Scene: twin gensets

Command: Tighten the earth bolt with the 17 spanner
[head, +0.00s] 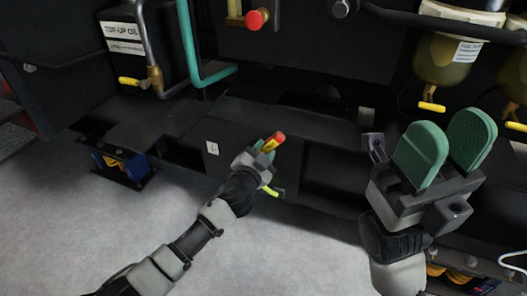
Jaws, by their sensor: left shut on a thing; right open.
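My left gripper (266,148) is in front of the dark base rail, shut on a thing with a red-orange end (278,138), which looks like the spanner. Most of it is hidden by the fingers, and its size mark cannot be read. A short yellow-green piece (271,191), which looks like an earth lead, shows just below the gripper. A small plate with an earth-like symbol (212,148) is on the rail to the left. The earth bolt itself cannot be made out behind my gripper. My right gripper (447,142) is open and empty, with green pads apart, at the right.
The black base rail (325,150) runs across the view. Above it are a top-up oil box (122,38), a green pipe (188,45), a red knob (257,19) and a filter bowl with a yellow lever (432,106). The grey floor (300,245) in front is clear.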

